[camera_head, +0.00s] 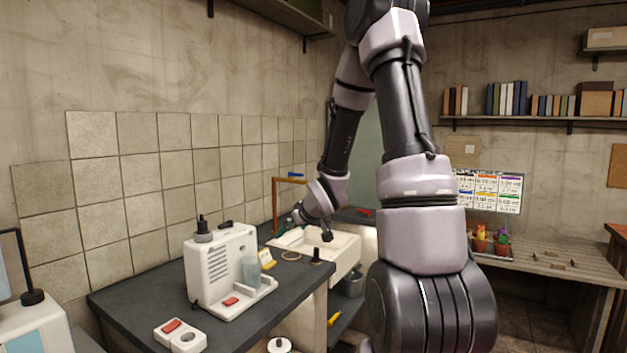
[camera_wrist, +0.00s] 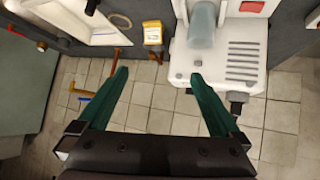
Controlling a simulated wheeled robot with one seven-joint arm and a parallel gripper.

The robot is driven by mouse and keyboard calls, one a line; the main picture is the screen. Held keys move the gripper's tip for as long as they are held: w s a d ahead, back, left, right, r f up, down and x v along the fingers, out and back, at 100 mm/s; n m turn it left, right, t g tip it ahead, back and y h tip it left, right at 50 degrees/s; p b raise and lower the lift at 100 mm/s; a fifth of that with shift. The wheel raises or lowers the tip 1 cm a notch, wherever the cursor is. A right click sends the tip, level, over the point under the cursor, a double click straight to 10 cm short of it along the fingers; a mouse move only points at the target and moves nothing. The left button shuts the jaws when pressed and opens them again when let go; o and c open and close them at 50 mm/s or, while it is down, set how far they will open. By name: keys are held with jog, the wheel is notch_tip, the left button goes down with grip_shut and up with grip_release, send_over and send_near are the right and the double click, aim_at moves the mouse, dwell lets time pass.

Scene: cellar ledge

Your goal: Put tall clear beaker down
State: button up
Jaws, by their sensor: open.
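The tall clear beaker (camera_head: 250,271) stands upright on the front platform of a white machine (camera_head: 219,265) on the dark counter. It also shows at the top of the wrist view (camera_wrist: 202,22), on the same white machine (camera_wrist: 243,50). My gripper (camera_wrist: 157,76) has its two green fingers spread wide, with nothing between them but the tiled wall behind. The beaker is beyond the fingertips, apart from them. In the head view my gripper (camera_head: 290,220) is small, near the sink behind the machine, and partly hard to make out.
A white sink (camera_head: 338,250) lies behind the machine. A yellow-labelled container (camera_head: 266,259) and a small black-topped item (camera_head: 316,256) stand between them. Dark counter (camera_head: 285,291) right of the machine is clear.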

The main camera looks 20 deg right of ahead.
jog(key=s+a+r+m+g+h, duration=0.15)
jog(key=s+r+m, duration=0.45)
jog(key=s+r, duration=1.15)
jog(key=s+a+r+g+y, duration=0.1)
jog(key=s, duration=0.4)
jog(key=s+a+r+m+y, duration=0.1)
jog(key=s+a+r, duration=0.1)
jog(key=s, duration=0.4)
jog(key=shift+s+a+r+m+g, duration=0.2)
jog(key=shift+a+r+m+g, duration=0.05)
jog(key=shift+r+m+g, duration=0.1)
